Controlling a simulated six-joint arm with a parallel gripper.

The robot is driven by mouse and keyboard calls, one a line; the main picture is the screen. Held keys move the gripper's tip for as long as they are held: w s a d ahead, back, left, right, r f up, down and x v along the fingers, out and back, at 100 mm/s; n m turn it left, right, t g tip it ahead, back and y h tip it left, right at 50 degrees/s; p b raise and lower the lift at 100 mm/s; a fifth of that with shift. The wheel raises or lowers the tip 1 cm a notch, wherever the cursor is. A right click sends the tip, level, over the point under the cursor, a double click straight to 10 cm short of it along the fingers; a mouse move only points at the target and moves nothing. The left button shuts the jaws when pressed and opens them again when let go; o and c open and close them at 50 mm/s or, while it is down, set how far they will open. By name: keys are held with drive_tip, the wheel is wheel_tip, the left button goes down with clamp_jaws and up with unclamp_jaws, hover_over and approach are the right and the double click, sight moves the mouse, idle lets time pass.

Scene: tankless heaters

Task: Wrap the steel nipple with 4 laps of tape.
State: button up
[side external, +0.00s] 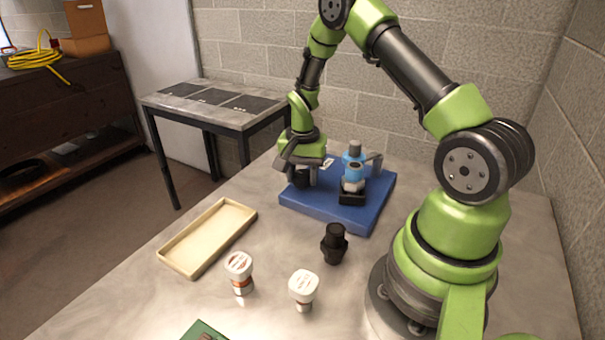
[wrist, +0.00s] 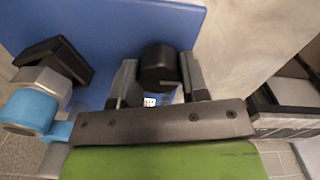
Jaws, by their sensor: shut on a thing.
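My gripper (side external: 301,168) is over the left part of the blue board (side external: 330,212), shut on a dark cylindrical piece (side external: 301,179). In the wrist view the black round end of this piece (wrist: 159,68) shows between my two fingers (wrist: 160,85). To its right stands a black-based fixture (side external: 352,193) with a blue, rounded part (side external: 353,166) and a grey top. The blue part also shows in the wrist view (wrist: 27,108), left of my gripper, beside a grey block. I cannot clearly tell the steel nipple or any tape laps.
A black stepped fitting (side external: 334,244) stands on the table in front of the board. Two white-capped containers (side external: 239,272) (side external: 303,289) stand nearer the camera. An empty beige tray (side external: 208,237) lies at the left. A green item (side external: 203,331) is cut off at the bottom edge.

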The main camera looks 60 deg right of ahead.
sight(302, 173)
drive_tip(key=shift+m, duration=0.3)
drive_tip(key=o, duration=0.9)
drive_tip(key=shift+o, duration=0.2)
wheel_tip(302, 173, up, 9)
drive_tip(key=shift+r, duration=0.5)
